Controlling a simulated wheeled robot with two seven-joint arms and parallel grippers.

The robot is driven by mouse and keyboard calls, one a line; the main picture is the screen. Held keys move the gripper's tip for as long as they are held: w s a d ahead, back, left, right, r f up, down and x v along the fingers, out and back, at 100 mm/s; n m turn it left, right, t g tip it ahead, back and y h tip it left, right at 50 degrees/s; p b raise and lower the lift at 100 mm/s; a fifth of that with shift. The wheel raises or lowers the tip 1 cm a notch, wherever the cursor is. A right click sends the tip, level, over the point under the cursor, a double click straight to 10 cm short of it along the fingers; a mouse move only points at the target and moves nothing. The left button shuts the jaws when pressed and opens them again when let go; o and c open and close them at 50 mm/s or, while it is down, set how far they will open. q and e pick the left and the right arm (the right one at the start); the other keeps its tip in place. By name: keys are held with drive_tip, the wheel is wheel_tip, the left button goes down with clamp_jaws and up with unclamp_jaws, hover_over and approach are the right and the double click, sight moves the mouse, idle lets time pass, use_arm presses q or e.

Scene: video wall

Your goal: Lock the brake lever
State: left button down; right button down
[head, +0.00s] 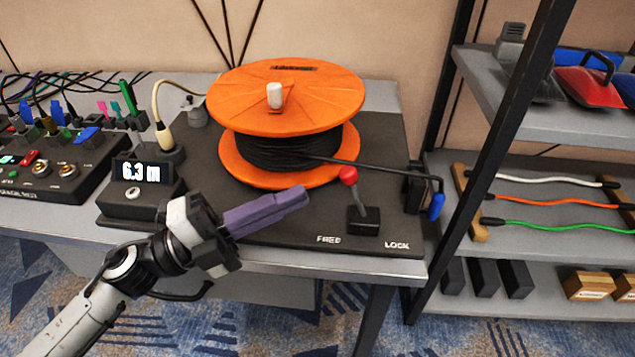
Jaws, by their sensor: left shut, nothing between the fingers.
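The brake lever (354,197) has a red ball knob and a short grey stem rising from a black block on the dark base plate. The stem leans a little to the left, toward the FREE label (328,239); the LOCK label (397,245) is to the right. My left gripper (305,195) has its purple fingers shut and empty. In the picture its tips are left of the lever, a short gap from the knob and stem. My right gripper is not in view.
An orange cable reel (290,95) with black cable stands behind the lever. Its cable runs right to a blue-ended plug (437,206). A display reading 6.3 (141,172) is at left. A shelf rack (490,190) stands at right.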

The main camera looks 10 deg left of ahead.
sight(357, 196)
use_arm(q)
drive_tip(key=x, duration=0.5)
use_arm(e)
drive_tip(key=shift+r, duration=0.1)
use_arm(q)
drive_tip(key=shift+p, duration=0.3)
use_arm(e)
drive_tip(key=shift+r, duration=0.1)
